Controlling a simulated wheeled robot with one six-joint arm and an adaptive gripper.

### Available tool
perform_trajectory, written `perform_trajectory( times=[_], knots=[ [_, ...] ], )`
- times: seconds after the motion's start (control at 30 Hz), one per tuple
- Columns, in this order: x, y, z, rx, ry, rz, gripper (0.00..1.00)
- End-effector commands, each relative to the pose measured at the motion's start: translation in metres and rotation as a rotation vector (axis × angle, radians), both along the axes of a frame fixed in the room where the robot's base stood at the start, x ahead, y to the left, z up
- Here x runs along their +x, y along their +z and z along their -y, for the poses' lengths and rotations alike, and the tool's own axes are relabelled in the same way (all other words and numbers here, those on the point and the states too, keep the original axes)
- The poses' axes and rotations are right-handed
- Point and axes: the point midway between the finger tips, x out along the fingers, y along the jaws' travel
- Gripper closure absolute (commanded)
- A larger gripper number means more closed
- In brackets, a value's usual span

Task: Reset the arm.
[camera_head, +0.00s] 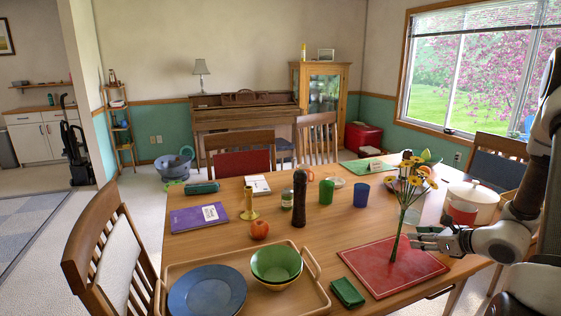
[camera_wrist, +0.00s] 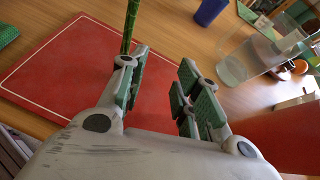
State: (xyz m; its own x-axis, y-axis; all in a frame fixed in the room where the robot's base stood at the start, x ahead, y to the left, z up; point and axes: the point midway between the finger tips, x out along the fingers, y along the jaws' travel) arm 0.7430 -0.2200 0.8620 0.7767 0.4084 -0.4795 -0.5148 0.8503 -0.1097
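My gripper (camera_head: 424,240) is at the right side of the table, low over the red mat (camera_head: 372,273). In the wrist view its two fingers (camera_wrist: 162,82) stand apart with nothing between them. A bunch of yellow flowers (camera_head: 405,180) on a green stem stands upright just left of the fingertips in the head view. In the wrist view the stem (camera_wrist: 131,24) rises beyond the left finger, which hides its lower part. I cannot tell whether the finger touches the stem.
A clear pitcher (camera_wrist: 246,62) and a blue cup (camera_head: 361,195) stand behind the mat. A white and red pot (camera_head: 470,203) stands close to my arm. A green cloth (camera_head: 347,292) lies at the mat's left. A dark pepper mill (camera_head: 299,198) stands mid-table, beyond a wooden tray (camera_head: 318,300).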

Motion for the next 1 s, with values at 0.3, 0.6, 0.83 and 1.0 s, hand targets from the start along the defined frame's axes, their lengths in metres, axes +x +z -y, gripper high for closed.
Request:
perform_trajectory(
  times=[0.3, 0.6, 0.83, 1.0],
  knots=[
    [-0.104, 0.041, -0.062, -0.257, 0.598, 0.019, 0.68],
    [-0.227, 0.113, -0.068, -0.767, 1.419, 0.091, 0.68],
    [-0.269, 0.172, -0.043, -1.192, 1.833, 0.128, 0.68],
    [-0.281, 0.216, -0.039, -1.5, 1.973, 0.177, 0.68]
  ],
)
